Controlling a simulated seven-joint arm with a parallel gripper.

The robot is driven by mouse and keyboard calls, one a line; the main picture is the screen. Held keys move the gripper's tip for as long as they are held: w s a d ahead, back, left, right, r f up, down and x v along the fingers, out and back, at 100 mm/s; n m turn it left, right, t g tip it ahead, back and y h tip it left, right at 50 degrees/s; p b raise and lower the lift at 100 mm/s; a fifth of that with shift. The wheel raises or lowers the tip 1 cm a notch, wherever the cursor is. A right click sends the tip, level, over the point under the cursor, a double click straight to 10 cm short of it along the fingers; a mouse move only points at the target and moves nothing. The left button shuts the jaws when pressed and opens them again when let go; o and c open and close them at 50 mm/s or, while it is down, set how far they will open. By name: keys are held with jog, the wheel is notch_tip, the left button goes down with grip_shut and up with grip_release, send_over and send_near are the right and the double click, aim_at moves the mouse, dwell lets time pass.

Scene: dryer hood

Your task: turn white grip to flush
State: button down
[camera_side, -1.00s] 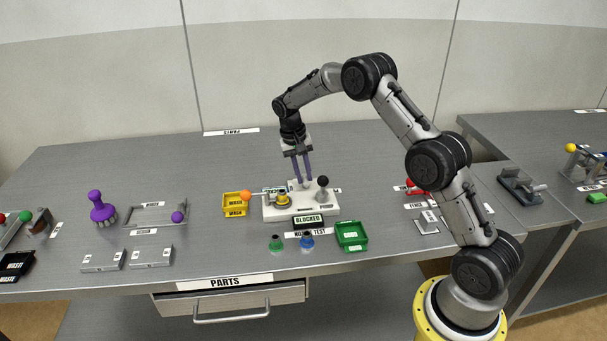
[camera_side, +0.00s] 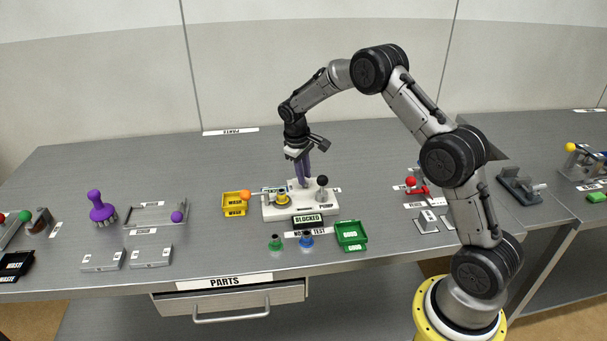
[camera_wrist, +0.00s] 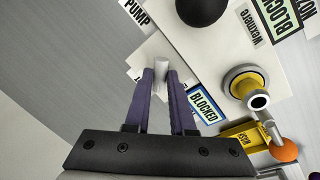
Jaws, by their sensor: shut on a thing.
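The white grip (camera_wrist: 161,70) is a small pale cylinder on the white test block, beside the label edge in the wrist view. My gripper (camera_wrist: 161,78) has its two purple fingers on either side of the grip, shut on it. In the side view my gripper (camera_side: 303,184) points down at the back middle of the white block (camera_side: 285,212); the grip is hidden there by the fingers. A sign reading BLOCKED (camera_side: 308,219) stands at the front of the block and a blue-edged BLOCKED label (camera_wrist: 203,103) lies near the fingers.
A black-knobbed pump lever (camera_side: 322,182) stands just right of my gripper. A yellow ring fitting (camera_side: 282,198) and an orange ball handle (camera_side: 246,195) are to the left. A yellow tray (camera_side: 234,209) and green tray (camera_side: 351,237) flank the block. The table behind is clear.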

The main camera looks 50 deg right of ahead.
aim_at(306, 191)
jog(key=n, duration=0.4)
jog(key=shift+s+t, duration=0.15)
jog(key=shift+t, duration=0.25)
jog(key=shift+d+n+t+y, duration=0.1)
jog(key=shift+n+t+y, duration=0.25)
jog(key=shift+n, duration=2.15)
jog(key=c, duration=0.8)
grip_release()
jog(key=shift+o, duration=0.2)
jog(key=shift+r, duration=0.15)
notch_tip(306, 191, up, 13)
jog(key=s+a, duration=0.2)
jog(key=shift+r, duration=0.15)
